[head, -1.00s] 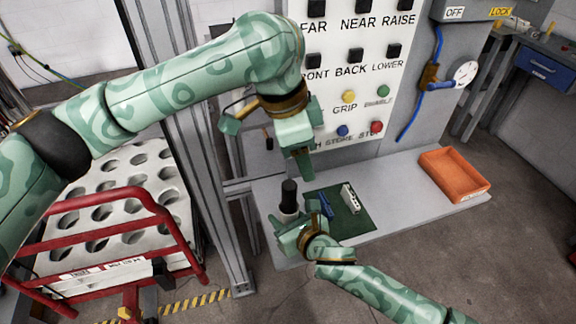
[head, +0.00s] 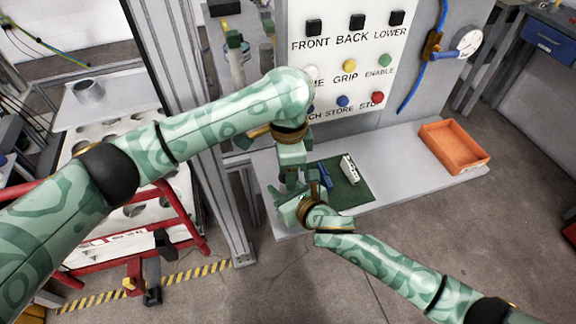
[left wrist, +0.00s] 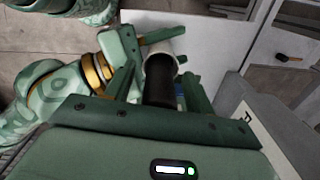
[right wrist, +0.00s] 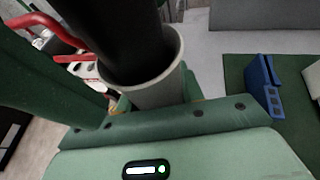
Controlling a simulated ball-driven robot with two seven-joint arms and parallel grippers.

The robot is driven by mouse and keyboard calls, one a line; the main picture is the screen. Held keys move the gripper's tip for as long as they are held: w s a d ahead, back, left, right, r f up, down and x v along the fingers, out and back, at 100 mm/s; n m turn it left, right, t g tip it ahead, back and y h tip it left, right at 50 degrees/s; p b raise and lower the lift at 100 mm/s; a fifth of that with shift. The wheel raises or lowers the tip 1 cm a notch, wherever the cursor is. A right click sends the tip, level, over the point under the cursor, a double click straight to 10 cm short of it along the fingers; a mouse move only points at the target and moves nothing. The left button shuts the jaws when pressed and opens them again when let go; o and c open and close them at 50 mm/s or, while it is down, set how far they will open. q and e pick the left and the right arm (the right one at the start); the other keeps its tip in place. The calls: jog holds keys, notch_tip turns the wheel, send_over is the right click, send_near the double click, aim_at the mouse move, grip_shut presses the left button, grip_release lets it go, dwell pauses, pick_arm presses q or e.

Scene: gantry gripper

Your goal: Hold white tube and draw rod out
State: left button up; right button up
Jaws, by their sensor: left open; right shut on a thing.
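The white tube (right wrist: 165,88) stands between the fingers of my right gripper (head: 290,205), which is shut on it low over the grey shelf. The black rod (right wrist: 115,35) sits inside the tube and sticks out of its open top. In the left wrist view the rod (left wrist: 160,80) lies between the two fingers of my left gripper (left wrist: 157,92), with the tube's pale end (left wrist: 172,46) beyond it. My left gripper is open, with a finger on either side of the rod; whether either touches it I cannot tell. In the head view my grippers mostly hide tube and rod.
A green mat (head: 350,196) with a blue item (head: 325,176) and a white block (head: 349,168) lies just right of my grippers. An orange tray (head: 455,147) stands at the shelf's right. The button panel (head: 345,60) rises behind. A metal post (head: 215,190) stands close on the left.

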pick_arm(q)
jog(key=shift+f, duration=0.15)
grip_shut()
jog(key=shift+r, duration=1.6)
jog(key=shift+w+r, duration=0.1)
jog(key=shift+r, duration=2.85)
